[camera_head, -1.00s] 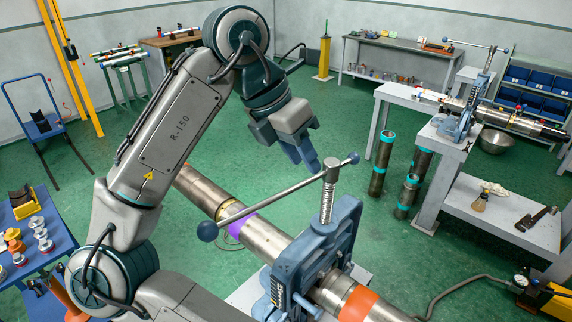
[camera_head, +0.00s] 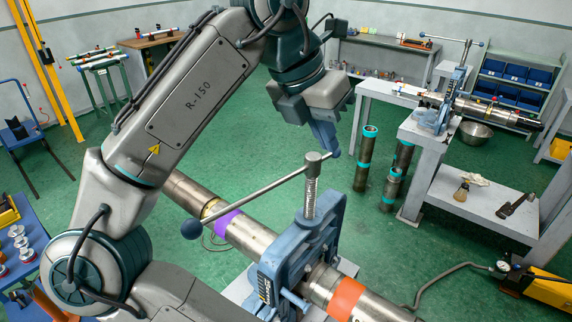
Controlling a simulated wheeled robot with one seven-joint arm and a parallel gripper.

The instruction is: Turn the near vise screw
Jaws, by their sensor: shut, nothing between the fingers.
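The near vise (camera_head: 318,232) is a blue-grey frame clamped around a long steel pipe (camera_head: 254,238) with purple and orange bands. Its upright threaded screw (camera_head: 311,188) has a grey head crossed by a slanting bar handle (camera_head: 250,198). A blue ball (camera_head: 192,229) ends the handle at left, nearer to me. The handle's right end is mostly hidden behind or beside my fingers. My gripper (camera_head: 327,149) points down, its blue fingers shut and empty, at the handle's right end just above right of the screw head. I cannot tell whether they touch.
A second vise (camera_head: 432,118) holds another pipe on a grey bench (camera_head: 410,131) at right. Upright pipes (camera_head: 365,160) stand on the floor before it. A yellow pump (camera_head: 548,284) with a hose is at lower right. A blue cart (camera_head: 40,262) is at left.

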